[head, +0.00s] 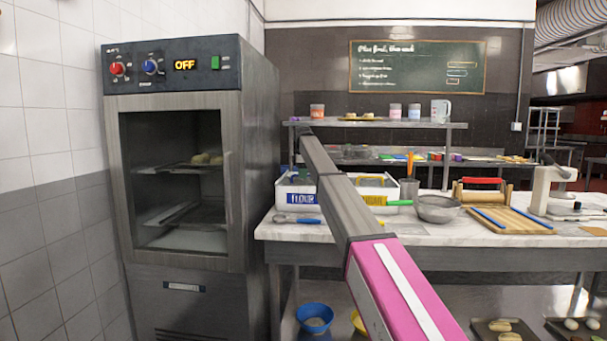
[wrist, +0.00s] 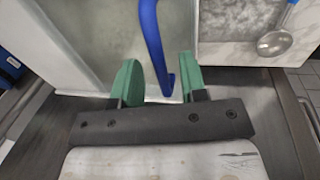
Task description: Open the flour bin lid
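The flour bin, a white box with a blue "FLOUR" label (head: 303,198), stands at the left end of the marble counter in the head view. My arm crosses in front of its right side. In the wrist view a blue bar handle (wrist: 151,40) runs over a pale, clear-looking lid (wrist: 92,28). My gripper (wrist: 160,80) is open, with one green finger on each side of the handle's lower end. I see gaps between the fingers and the handle, and no clear contact. The gripper is hidden in the head view.
A bin with a yellow label (head: 375,199) stands right of the flour bin. A blue-handled spoon (head: 296,220) lies in front; its bowl (wrist: 274,43) shows in the wrist view. A metal bowl (head: 438,208) is farther right. A tall oven cabinet (head: 180,268) stands left.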

